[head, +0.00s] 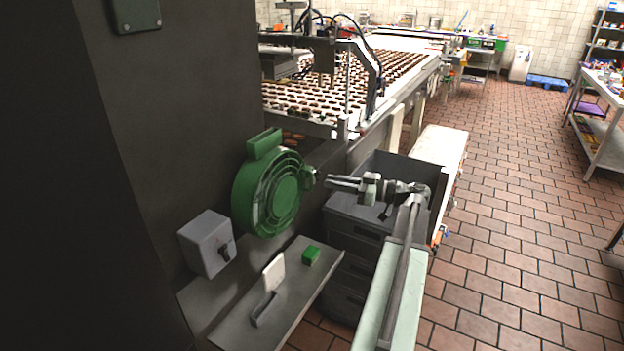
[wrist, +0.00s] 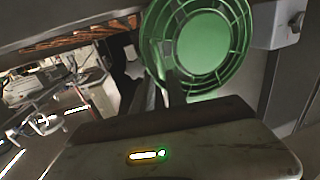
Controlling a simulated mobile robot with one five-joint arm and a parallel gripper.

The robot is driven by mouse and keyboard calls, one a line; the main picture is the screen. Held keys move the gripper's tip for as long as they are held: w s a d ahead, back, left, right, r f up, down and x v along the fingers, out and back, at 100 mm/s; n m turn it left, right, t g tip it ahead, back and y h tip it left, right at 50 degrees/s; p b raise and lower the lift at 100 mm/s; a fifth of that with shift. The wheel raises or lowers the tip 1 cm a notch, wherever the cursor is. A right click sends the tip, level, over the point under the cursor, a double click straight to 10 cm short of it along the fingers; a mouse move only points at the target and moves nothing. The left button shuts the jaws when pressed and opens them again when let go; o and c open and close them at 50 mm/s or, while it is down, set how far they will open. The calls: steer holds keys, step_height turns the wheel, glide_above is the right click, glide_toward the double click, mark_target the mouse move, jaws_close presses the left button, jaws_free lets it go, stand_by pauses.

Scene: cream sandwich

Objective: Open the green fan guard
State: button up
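The green fan guard (head: 268,195) is a round ribbed disc on the side of a dark machine cabinet. It appears to lie against its green housing (head: 264,143). A small knob-like part (head: 309,177) sticks out at its right edge. My gripper (head: 328,181) points left at that edge from the right, with a small gap in the head view. In the wrist view the guard (wrist: 203,45) fills the top middle. My fingers (wrist: 158,88) reach up toward its left edge there. Their opening is too unclear to judge, and I see nothing held.
A grey switch box (head: 206,244) is left of the guard. A conveyor (head: 305,100) runs behind. Tiled floor (head: 500,240) is free on the right.

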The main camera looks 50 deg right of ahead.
steer(key=x, duration=0.6)
steer(key=shift+s, duration=0.1)
jaws_close()
stand_by(1.1)
